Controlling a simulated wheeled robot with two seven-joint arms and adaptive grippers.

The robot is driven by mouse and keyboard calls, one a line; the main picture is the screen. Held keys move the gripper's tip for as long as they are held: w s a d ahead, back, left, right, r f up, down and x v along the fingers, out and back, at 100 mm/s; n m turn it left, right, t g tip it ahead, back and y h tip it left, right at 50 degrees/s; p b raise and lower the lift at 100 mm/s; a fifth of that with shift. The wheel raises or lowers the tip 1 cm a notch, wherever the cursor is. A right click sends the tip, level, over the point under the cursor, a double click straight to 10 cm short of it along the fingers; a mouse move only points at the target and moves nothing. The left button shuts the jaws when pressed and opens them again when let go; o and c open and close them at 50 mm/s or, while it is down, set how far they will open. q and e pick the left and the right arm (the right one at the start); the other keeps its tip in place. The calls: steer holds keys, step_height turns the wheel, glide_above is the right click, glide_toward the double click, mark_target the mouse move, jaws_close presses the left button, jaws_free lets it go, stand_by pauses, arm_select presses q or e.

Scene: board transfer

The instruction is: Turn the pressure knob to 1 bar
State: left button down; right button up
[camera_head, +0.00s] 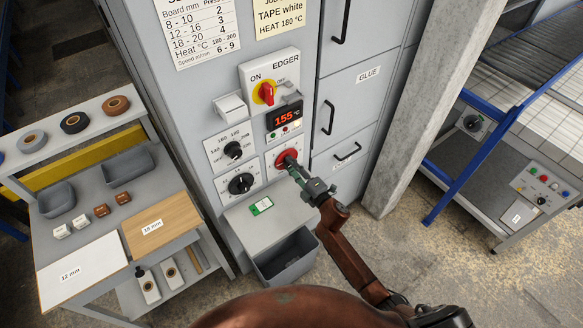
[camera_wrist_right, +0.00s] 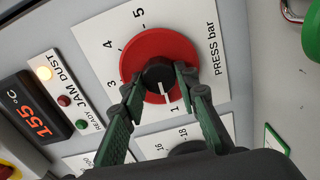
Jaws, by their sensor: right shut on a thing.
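The pressure knob has a black grip on a red disc and sits on a white "PRESS bar" plate on the edger's front; it shows in the head view (camera_head: 284,158) and in the right wrist view (camera_wrist_right: 158,75). Its white pointer line points down toward the mark 1. The marks 3, 4 and 5 show on the left and top; the mark 2 is hidden, apparently by a finger. My right gripper (camera_wrist_right: 160,85) is shut on the knob, with a green finger on each side; it also shows in the head view (camera_head: 293,166). My left gripper is not in view.
A lit 155 °C display (camera_head: 286,115) and a red ON/OFF switch (camera_head: 266,93) are above. Two black knobs (camera_head: 233,150) (camera_head: 241,184) are to the left.

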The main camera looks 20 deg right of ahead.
steer(key=shift+n, duration=0.5)
steer(key=o, duration=1.1)
steer(key=v, duration=1.2)
